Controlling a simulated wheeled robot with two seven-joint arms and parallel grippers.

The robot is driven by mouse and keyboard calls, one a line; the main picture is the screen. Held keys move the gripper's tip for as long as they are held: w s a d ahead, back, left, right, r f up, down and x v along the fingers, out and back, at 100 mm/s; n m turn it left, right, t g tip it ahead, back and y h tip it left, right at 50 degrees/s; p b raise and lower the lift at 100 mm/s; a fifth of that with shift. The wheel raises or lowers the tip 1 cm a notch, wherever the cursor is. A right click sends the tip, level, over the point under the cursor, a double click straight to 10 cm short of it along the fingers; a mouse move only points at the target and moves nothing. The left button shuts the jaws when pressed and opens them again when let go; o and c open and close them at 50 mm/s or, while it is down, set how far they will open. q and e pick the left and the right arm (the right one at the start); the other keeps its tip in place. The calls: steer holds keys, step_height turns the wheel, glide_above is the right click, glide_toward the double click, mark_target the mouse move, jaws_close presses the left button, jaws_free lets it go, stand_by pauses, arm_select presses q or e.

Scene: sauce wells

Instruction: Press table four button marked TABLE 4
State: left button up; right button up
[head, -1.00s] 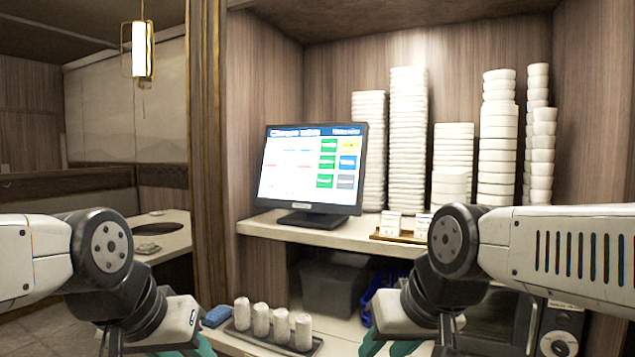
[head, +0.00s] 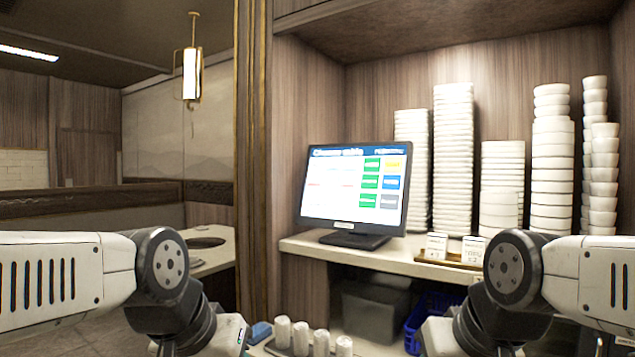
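A monitor (head: 352,190) stands on the shelf in the head view, its screen lit and facing me at a slight angle. Green, yellow, blue and grey buttons sit on the right side of the screen, among them a blue one (head: 390,182). Their labels are too small to read, so I cannot tell which is marked TABLE 4. My left and right arms come in at the lower left and lower right, below and apart from the screen. The fingers of both grippers are cut off by the bottom edge.
Tall stacks of white bowls and plates (head: 453,160) stand right of the monitor. Small cards (head: 437,246) sit on a wooden tray before them. Rolled white towels (head: 283,332), a grey bin (head: 375,312) and a blue basket (head: 415,325) are below the shelf (head: 300,245). A wooden post (head: 252,150) stands at left.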

stand_by(0.4)
arm_select(q)
jaws_close()
stand_by(1.6)
